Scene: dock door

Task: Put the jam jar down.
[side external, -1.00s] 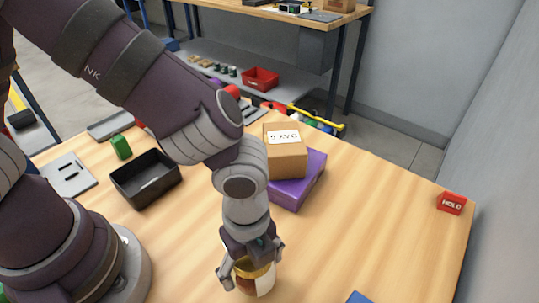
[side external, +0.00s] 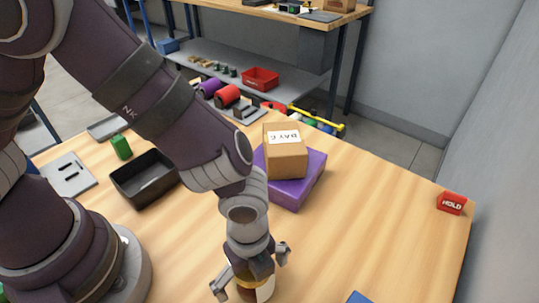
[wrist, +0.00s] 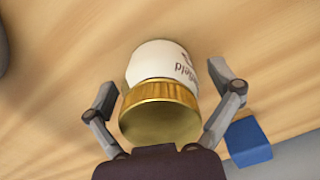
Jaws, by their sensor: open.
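The jam jar (side external: 264,291) has a gold lid and a white label, and it stands on the wooden table near the bottom of the side external view. In the wrist view the jar (wrist: 163,62) shows its lid towards the camera, with dark print on the label. My gripper (side external: 249,271) is directly above and around the jar, its fingers spread to either side. In the wrist view there is a visible gap between each finger and the jar. Part of the jar is hidden by my gripper and the frame's edge.
A blue block (wrist: 248,141) lies close to the jar. A purple box (side external: 299,184) with a cardboard box (side external: 285,158) on it stands behind my gripper. A black bin (side external: 143,190) is to the left, a red HOLD block (side external: 451,203) at the right edge. The right-middle table is clear.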

